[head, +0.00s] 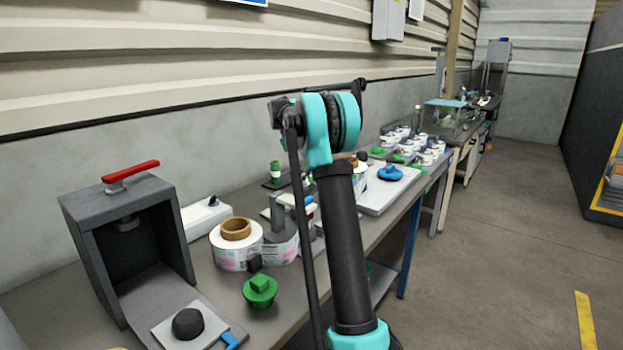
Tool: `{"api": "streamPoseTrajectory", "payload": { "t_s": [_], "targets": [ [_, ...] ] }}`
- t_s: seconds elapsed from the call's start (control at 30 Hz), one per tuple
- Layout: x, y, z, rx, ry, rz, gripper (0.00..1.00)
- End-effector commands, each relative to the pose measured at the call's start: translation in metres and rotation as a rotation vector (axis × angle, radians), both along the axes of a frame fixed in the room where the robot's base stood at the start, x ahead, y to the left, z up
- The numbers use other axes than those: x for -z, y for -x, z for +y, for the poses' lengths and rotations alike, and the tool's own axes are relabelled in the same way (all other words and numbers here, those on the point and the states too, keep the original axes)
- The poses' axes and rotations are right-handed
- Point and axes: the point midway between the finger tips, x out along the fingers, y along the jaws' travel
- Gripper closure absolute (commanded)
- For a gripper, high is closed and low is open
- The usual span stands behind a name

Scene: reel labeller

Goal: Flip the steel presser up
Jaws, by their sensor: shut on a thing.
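My arm (342,240) rises through the middle of the head view, with a black link and teal joints. I cannot make out my gripper's fingers in this view. A reel labeller (278,213) seems to stand on the bench just left of my arm, with a grey upright and printed label rolls around it. I cannot pick out the steel presser or tell whether it is up or down; my arm covers part of that area.
A grey press box with a red lever (131,170) stands at the left on the bench. A white roll (225,257) with a brown core and a green knob (260,290) sit between it and my arm. Several small white rolls stand farther along.

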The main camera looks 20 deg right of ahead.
Motion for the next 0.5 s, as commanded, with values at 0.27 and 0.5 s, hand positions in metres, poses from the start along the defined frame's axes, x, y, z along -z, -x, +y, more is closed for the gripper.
{"api": "streamPoseTrajectory", "payload": {
  "t_s": [0.27, 0.5],
  "targets": [
    [0.0000, -0.0017, 0.0016, -0.002, 0.006, 0.010, 1.00],
    [0.0001, -0.0016, 0.0016, -0.002, 0.006, 0.009, 0.54]
  ]
}}
